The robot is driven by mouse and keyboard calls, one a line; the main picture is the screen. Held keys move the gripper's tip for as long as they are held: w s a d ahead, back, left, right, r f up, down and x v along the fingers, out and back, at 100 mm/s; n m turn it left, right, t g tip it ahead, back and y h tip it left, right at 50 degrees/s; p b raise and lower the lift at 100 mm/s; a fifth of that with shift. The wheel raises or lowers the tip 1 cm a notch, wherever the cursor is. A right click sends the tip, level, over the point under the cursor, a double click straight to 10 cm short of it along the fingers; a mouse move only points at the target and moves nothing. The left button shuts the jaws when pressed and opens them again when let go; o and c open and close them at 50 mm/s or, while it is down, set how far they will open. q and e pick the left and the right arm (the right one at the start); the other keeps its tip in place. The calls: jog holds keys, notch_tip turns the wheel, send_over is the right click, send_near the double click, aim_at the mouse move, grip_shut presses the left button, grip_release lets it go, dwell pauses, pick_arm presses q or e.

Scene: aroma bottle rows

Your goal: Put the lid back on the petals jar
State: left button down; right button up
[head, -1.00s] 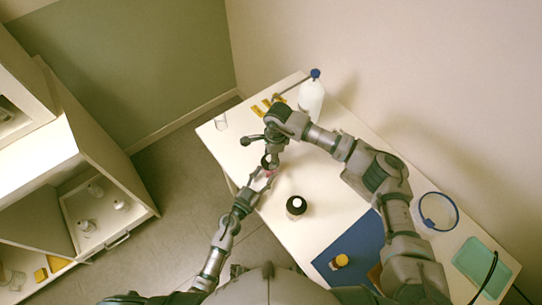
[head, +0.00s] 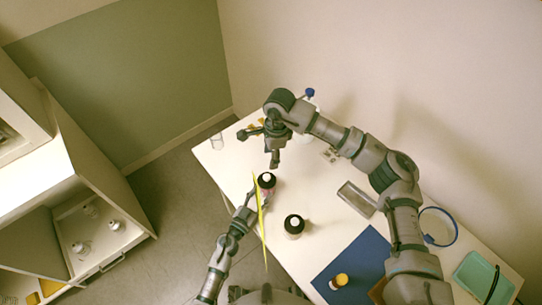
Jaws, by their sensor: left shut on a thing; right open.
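The petals jar (head: 265,192) shows pink at the table's near left edge. Its black lid with a white top (head: 266,180) sits on the jar's mouth; whether it is fully seated I cannot tell. My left gripper (head: 254,200) is shut on the jar from the lower left, its fingertips partly hidden. My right gripper (head: 273,158) is open and empty, just above the lid in the picture and apart from it.
A second black-lidded jar (head: 293,227) stands to the right. A yellow-capped bottle (head: 339,282) is on a blue mat (head: 350,258). A clear tray (head: 357,199) lies near my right arm. A thin yellow sliver (head: 260,225) crosses beside my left gripper. A glass (head: 217,141) stands far left.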

pick_arm(q)
jog(key=shift+c, duration=2.2)
grip_release()
jog(key=shift+f, duration=0.1)
jog(key=v, duration=1.2)
jog(key=shift+f, duration=0.1)
